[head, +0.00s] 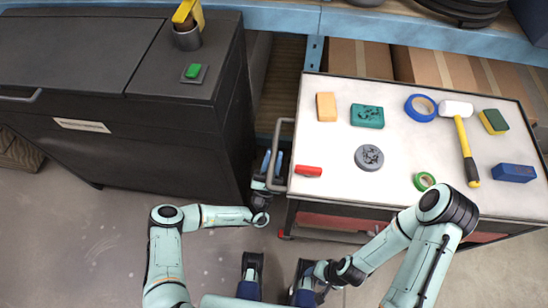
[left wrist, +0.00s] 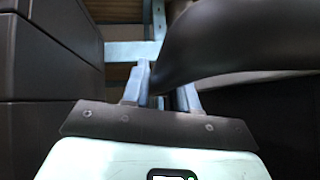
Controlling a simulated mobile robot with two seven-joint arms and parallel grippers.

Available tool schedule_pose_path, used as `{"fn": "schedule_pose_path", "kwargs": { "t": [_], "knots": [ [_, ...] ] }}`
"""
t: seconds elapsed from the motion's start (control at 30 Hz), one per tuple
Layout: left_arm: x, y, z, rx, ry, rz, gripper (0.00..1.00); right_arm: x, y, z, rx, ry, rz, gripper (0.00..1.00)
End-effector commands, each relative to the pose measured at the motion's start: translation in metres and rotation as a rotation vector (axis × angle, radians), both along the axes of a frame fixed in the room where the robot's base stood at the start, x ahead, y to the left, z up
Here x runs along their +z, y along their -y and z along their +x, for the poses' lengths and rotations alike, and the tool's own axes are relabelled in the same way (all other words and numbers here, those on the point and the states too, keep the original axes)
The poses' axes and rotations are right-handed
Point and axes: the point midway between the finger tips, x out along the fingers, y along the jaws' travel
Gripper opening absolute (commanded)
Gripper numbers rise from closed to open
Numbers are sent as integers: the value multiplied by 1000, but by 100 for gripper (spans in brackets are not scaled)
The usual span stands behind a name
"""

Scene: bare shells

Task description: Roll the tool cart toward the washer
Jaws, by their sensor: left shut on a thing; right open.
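The tool cart (head: 395,88) has a white top with a dark rim and stands right of centre in the head view. Its grey handle (head: 282,128) sticks out on the left side. My left gripper (head: 272,163) is shut on this handle; in the left wrist view the handle (left wrist: 225,42) passes dark and close between the fingers (left wrist: 163,90). The washer, a dark grey cabinet (head: 150,150) with a green button, stands to the left, a narrow gap away from the cart. My right gripper (head: 308,284) is low in front of the cart, empty and open, its fingertips hard to see.
Several items lie on the cart: a hammer (head: 463,140), blue tape (head: 420,108), green tape (head: 424,181), a red piece (head: 308,171), sponges and blocks. A blue shelf (head: 400,30) with boxes runs behind. Grey floor (head: 90,235) is clear in front of the washer.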

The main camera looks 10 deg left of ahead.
Motion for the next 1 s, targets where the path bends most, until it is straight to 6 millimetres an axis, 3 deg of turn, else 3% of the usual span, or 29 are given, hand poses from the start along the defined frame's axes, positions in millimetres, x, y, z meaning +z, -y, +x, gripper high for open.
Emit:
{"fn": "schedule_pose_path", "kwargs": {
  "t": [0.03,0.23,0.4,0.63,0.67,0.7,0.73,1.0],
  "knots": [
    [1,-19,1,22,2,-1,0,5,0,-1,1,-3,0,49],
    [1,-63,1,28,4,-3,0,12,0,-4,3,-16,2,49],
    [0,-75,1,23,4,-5,0,13,0,-5,4,-20,2,49],
    [0,-76,1,26,3,-5,0,12,0,-6,3,-20,2,49],
    [0,-76,1,26,3,-5,31,12,0,-6,4,-20,2,49],
    [0,-76,1,27,3,-6,44,12,0,-6,3,-20,2,49],
    [0,-76,1,26,3,-5,48,12,0,-6,4,-20,2,49],
    [0,-72,1,18,2,-4,48,12,0,-5,4,-20,2,49]
  ]
}}
